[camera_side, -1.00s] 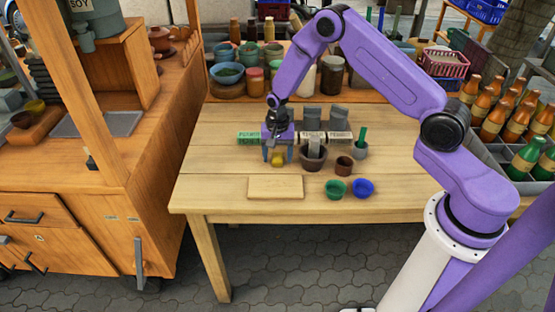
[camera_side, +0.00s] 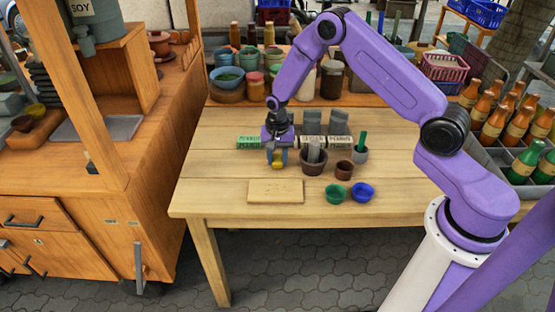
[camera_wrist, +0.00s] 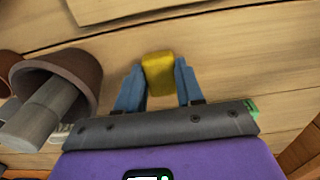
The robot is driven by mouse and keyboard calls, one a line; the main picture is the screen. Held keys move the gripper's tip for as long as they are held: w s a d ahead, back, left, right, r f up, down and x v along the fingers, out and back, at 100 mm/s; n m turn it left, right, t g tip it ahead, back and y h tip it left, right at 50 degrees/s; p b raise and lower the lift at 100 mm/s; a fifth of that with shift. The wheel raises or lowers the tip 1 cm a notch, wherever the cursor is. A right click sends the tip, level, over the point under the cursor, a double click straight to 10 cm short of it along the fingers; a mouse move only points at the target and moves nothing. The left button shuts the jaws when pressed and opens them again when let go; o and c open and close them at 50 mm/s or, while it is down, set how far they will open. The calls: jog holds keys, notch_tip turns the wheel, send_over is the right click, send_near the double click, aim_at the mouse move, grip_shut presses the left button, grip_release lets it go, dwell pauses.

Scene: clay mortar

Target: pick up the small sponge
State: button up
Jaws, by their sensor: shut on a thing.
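The small yellow sponge (camera_wrist: 158,73) sits between the two blue fingers of my gripper (camera_wrist: 158,85) in the wrist view. My gripper is shut on it, with a finger against each side. In the side view the sponge (camera_side: 278,166) shows as a small yellow patch below my gripper (camera_side: 277,157), over the wooden table (camera_side: 215,180) behind the cutting board. I cannot tell exactly how far the sponge is above the table.
A clay mortar (camera_side: 313,163) with a grey pestle (camera_wrist: 45,115) stands just right of my gripper in the side view. A brown cup (camera_side: 344,168), a green bowl (camera_side: 336,191) and a blue bowl (camera_side: 362,191) stand farther right. A light board (camera_side: 276,191) lies in front.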

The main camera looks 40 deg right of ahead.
notch_tip(320, 180, up, 3)
jog(key=shift+f, duration=0.2)
jog(key=s+r, duration=0.9)
jog(key=s, duration=0.5)
jog(key=shift+r, duration=0.25)
